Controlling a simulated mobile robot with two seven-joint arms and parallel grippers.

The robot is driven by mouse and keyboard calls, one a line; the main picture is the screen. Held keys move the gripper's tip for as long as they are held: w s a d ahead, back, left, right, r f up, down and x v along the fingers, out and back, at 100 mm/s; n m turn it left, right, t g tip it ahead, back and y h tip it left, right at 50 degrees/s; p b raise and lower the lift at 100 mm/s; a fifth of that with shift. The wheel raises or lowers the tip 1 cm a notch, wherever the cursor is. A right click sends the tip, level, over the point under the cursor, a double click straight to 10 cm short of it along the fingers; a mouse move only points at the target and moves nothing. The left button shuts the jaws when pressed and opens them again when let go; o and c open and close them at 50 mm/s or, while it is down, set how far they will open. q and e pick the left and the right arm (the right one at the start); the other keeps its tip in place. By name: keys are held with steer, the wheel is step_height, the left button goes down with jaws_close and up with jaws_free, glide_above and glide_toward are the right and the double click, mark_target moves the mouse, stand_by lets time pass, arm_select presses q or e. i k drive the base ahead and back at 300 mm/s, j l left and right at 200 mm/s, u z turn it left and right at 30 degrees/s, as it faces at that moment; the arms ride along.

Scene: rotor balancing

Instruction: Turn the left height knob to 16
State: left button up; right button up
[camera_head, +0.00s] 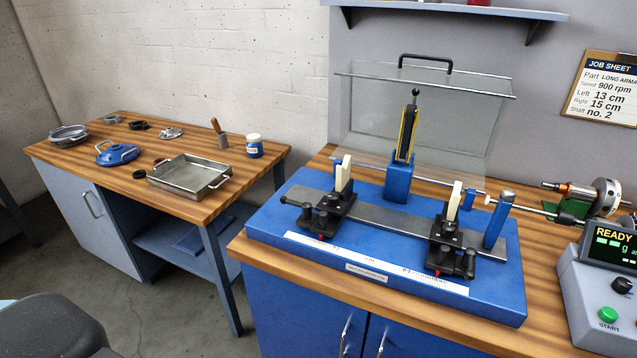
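The left support (330,207) is a black stand with a cream upright piece (343,174), on the left part of the blue balancing machine base (268,222). Small black knobs stick out at its left and front; I cannot tell which is the height knob, and no setting on it is readable. A similar right support (447,240) with a cream upright (454,201) stands farther right on the same grey rail (395,221). Red pointers sit below both supports by a white cm scale (330,249). Neither of my grippers is in view.
A clear guard (425,105) with a black handle stands behind the base. A control box (600,285) reading READY is at right. A job sheet (603,88) lists Left 13 cm, Right 15 cm. A side table (115,170) holds a metal tray (172,187) and several parts.

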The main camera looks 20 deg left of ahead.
mark_target(332, 198)
steer(key=i+j, duration=0.1)
steer(key=j, duration=0.35)
steer(key=i+j, duration=0.1)
steer(key=j, duration=0.3)
steer(key=i+j, duration=0.15)
steer(key=j, duration=0.3)
